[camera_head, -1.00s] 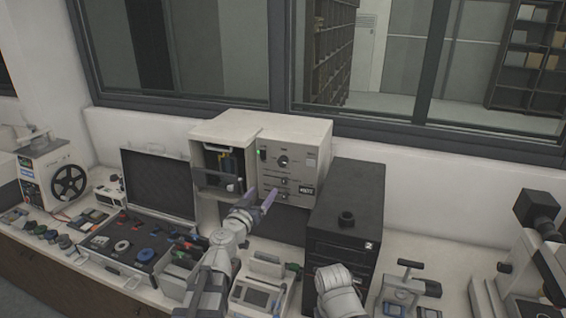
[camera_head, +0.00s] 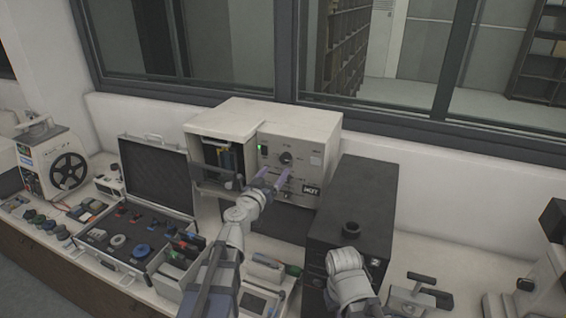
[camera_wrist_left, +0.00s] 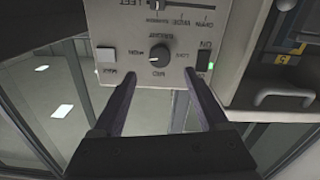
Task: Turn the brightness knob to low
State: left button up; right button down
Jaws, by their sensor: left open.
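The brightness knob (camera_head: 286,158) is a round dark dial on the front panel of a beige cabinet (camera_head: 296,132). In the left wrist view the knob (camera_wrist_left: 159,53) appears upside down, with "BRIGHT", "LOW", "MID" and "HIGH" lettering around it. My left gripper (camera_head: 275,175) is open and empty, just in front of the panel and slightly below the knob in the head view. In the wrist view its fingertips (camera_wrist_left: 160,73) are spread wider than the knob, one toward each side. I cannot tell whether they touch the panel.
A switch with a green light (camera_wrist_left: 205,62) and a pale square button (camera_wrist_left: 105,54) flank the knob. A slider (camera_wrist_left: 155,6) is on the same panel. A black box (camera_head: 355,200) stands right of the cabinet. An open case (camera_head: 155,180) lies to the left.

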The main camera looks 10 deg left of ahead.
aim_at(284, 160)
pick_arm(q)
jog(key=w, duration=0.3)
jog(key=w+d, duration=0.1)
jog(key=w, duration=0.3)
jog(key=shift+w+d, duration=0.1)
jog(key=shift+d, duration=0.1)
jog(key=shift+c, duration=0.4)
grip_shut()
